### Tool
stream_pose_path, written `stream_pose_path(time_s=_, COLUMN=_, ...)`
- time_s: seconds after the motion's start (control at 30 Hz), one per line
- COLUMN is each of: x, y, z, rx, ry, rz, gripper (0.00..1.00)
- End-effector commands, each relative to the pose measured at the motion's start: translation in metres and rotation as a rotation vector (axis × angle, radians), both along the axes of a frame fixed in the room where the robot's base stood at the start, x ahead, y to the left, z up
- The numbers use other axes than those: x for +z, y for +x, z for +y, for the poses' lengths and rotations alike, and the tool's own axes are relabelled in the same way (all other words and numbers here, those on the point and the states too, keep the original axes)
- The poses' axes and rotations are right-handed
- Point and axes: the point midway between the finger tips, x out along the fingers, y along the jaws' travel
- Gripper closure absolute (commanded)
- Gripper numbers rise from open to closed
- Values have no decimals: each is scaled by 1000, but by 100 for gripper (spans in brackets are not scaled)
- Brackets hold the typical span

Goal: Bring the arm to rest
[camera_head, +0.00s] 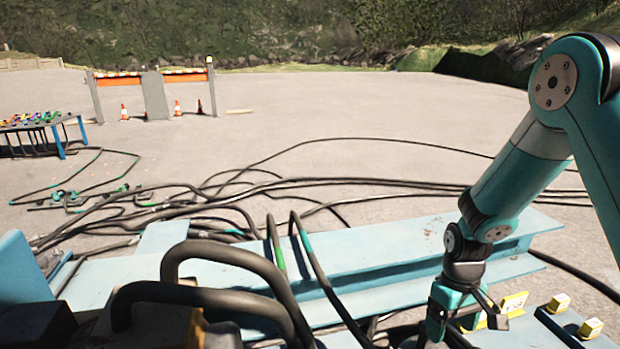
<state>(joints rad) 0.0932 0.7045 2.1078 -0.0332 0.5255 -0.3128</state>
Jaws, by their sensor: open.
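My teal arm (525,165) comes in from the upper right and bends down at the right of the head view. My gripper (466,324) points downward at the lower right, with its fingers spread apart. It is in front of the light blue steel beam (380,250). A yellow piece (514,303) stands close to the right of the fingers; I cannot tell whether they touch. I see nothing held between the fingers, though the space below them is partly cut off by the frame edge.
Two yellow-topped blocks (559,303) sit right of the gripper. Thick black hoses (235,255) arch in the foreground, and black cables (300,183) lie across the ground. A blue table (62,140) stands at left. A barrier (155,95) with cones stands farther back on open ground.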

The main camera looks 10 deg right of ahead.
Motion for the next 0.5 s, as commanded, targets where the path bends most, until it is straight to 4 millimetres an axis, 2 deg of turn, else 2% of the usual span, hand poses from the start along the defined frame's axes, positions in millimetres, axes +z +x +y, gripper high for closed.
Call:
stream_pose_path(time_s=0.03, x=32, y=-2, z=21, rx=25, ry=28, rz=-42, gripper=19)
stream_pose_path(time_s=0.13, x=85, y=-18, z=61, rx=70, ry=89, rz=-99, gripper=19)
stream_pose_path(time_s=0.2, x=118, y=-35, z=86, rx=107, ry=134, rz=-137, gripper=19)
stream_pose_path(time_s=0.3, x=156, y=-67, z=116, rx=159, ry=191, rz=-178, gripper=19)
stream_pose_path(time_s=0.5, x=203, y=-125, z=151, rx=253, ry=278, rz=-232, gripper=19)
